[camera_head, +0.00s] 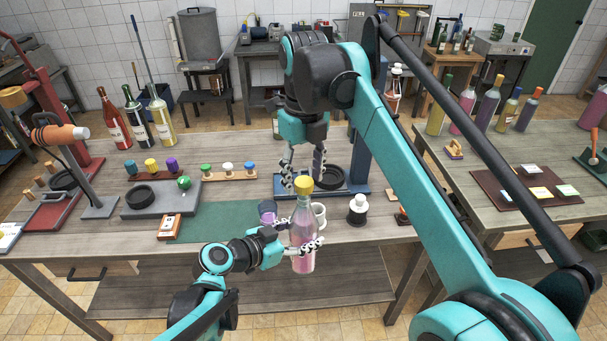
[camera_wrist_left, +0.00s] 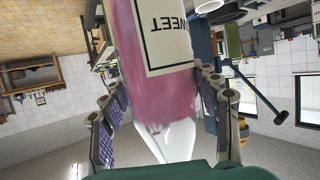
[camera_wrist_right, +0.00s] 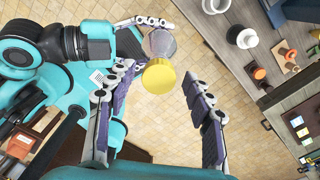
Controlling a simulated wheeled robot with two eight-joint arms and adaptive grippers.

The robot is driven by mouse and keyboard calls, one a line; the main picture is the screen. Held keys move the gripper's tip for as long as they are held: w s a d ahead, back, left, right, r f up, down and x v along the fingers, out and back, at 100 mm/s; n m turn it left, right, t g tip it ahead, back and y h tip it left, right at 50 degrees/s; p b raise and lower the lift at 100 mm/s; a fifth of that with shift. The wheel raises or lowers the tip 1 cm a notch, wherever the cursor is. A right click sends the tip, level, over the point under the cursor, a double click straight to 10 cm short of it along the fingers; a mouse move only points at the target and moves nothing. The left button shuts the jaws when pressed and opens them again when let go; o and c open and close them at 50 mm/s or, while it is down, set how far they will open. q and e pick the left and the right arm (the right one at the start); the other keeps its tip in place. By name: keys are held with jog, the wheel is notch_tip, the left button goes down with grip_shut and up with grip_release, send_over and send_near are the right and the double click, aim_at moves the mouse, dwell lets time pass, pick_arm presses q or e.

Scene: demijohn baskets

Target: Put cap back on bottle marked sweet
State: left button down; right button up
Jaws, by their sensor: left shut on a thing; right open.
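A clear bottle of pink liquid (camera_head: 303,232) stands upright, held in front of the near table edge. Its label (camera_wrist_left: 172,28) reads SWEET in the left wrist view, upside down there. My left gripper (camera_head: 305,247) is shut around the bottle's body. A yellow cap (camera_head: 304,184) sits at the top of the bottle's neck; whether it is fully seated I cannot tell. My right gripper (camera_head: 303,182) is open, pointing down over the cap. In the right wrist view the yellow cap (camera_wrist_right: 159,77) shows between the open fingers, apart from the right-hand one.
Behind the bottle on the workbench (camera_head: 370,234) are a purple cup (camera_head: 267,209), a white mug (camera_head: 319,213) and a black-and-white container (camera_head: 357,208). A rack of coloured stoppers (camera_head: 228,174) stands farther back left. Several bottles are on the right table.

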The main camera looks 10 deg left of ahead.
jog(key=shift+r, duration=2.25)
jog(key=shift+c, duration=0.2)
